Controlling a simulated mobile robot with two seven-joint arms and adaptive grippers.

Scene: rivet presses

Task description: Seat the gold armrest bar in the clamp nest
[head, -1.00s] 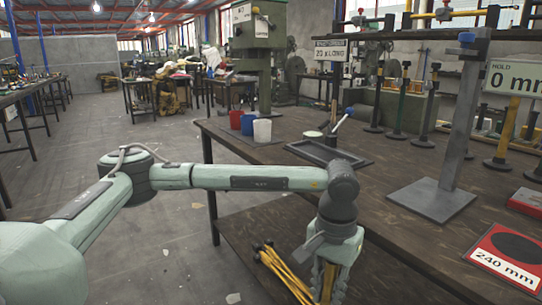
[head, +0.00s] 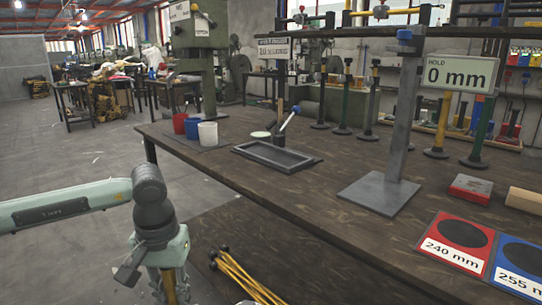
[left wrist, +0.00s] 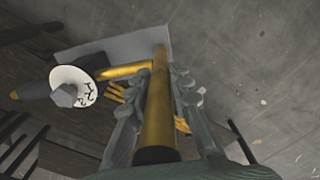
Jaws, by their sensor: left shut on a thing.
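My left gripper (head: 172,291) is low at the left of the head view, beside the bench front, its fingertips cut off by the bottom edge. In the left wrist view my left gripper (left wrist: 158,95) is shut on a gold bar (left wrist: 160,115) with a black end, which runs lengthwise between the fingers. A shorter gold piece (left wrist: 122,71) lies crosswise near the bar; I cannot tell if they touch. A white dial (left wrist: 74,86) is beside it, over a grey plate (left wrist: 105,48). I cannot make out the clamp nest for sure. My right gripper is not in view.
The dark bench (head: 330,195) carries a grey upright stand (head: 403,120), a shallow dark tray (head: 277,156), cups, a red 240 mm mat (head: 455,243) and a blue 255 mm mat (head: 519,268). Several yellow bars (head: 245,275) lie on the lower shelf. The bench's front middle is clear.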

